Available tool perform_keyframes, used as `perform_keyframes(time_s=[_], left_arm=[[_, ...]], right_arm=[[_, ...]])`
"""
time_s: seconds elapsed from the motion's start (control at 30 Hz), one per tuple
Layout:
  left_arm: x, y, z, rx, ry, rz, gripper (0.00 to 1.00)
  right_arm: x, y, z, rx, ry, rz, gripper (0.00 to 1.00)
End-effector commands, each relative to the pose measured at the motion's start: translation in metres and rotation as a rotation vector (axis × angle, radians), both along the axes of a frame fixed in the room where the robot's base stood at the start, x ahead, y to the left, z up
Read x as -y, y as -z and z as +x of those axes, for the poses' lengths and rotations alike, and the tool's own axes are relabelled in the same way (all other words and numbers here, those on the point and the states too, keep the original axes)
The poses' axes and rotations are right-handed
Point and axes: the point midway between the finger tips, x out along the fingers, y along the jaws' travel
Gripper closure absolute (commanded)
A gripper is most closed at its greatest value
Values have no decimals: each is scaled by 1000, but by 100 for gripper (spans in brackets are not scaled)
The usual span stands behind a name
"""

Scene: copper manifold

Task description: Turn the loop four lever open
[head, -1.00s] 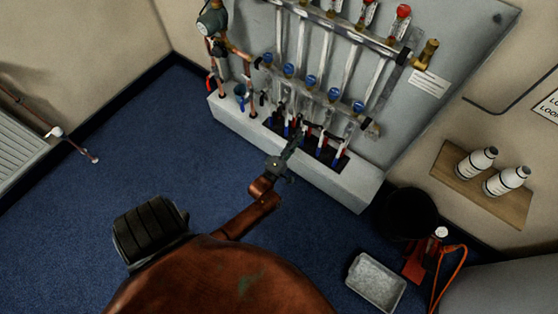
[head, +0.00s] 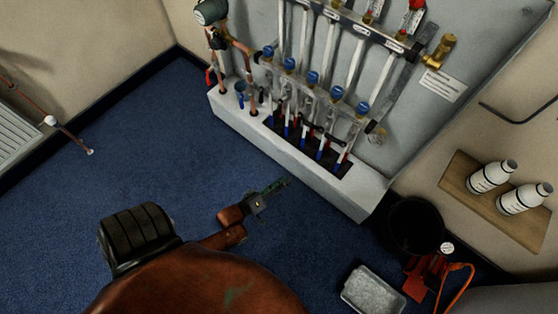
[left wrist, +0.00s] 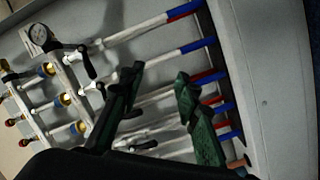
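The copper manifold stands on the back wall panel, with a lower bar (head: 323,89) carrying a row of blue caps. Several black levers (head: 308,127) sit below that bar, above pipes with red and blue sleeves. I cannot read loop labels, so I cannot tell which lever is loop four. My left gripper (head: 274,188) is over the blue carpet, in front of the manifold base and apart from the levers. In the left wrist view its green fingers (left wrist: 158,95) are spread and empty, with black levers (left wrist: 86,62) visible beyond. My right gripper is not in view.
A white base box (head: 300,160) runs under the manifold. A black bucket (head: 414,226), a grey tray (head: 373,290) and an orange-red pump (head: 425,272) stand at right. Two white bottles (head: 491,176) rest on a wooden shelf. The carpet at left is clear.

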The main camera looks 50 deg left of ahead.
Motion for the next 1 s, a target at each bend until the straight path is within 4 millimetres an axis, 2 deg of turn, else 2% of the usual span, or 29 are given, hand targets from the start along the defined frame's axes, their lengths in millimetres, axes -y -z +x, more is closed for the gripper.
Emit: perform_keyframes(time_s=[0.03,0.2,0.5,0.93,1.0], left_arm=[[3,11,-8,-22,12,26,70],[15,31,-30,-77,53,110,70],[32,54,-58,-143,112,220,70],[35,57,-64,-154,125,245,70],[35,56,-63,-152,125,247,74]], right_arm=[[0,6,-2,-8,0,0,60],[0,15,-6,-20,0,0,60],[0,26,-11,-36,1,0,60],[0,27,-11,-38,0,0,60],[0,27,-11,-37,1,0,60]])
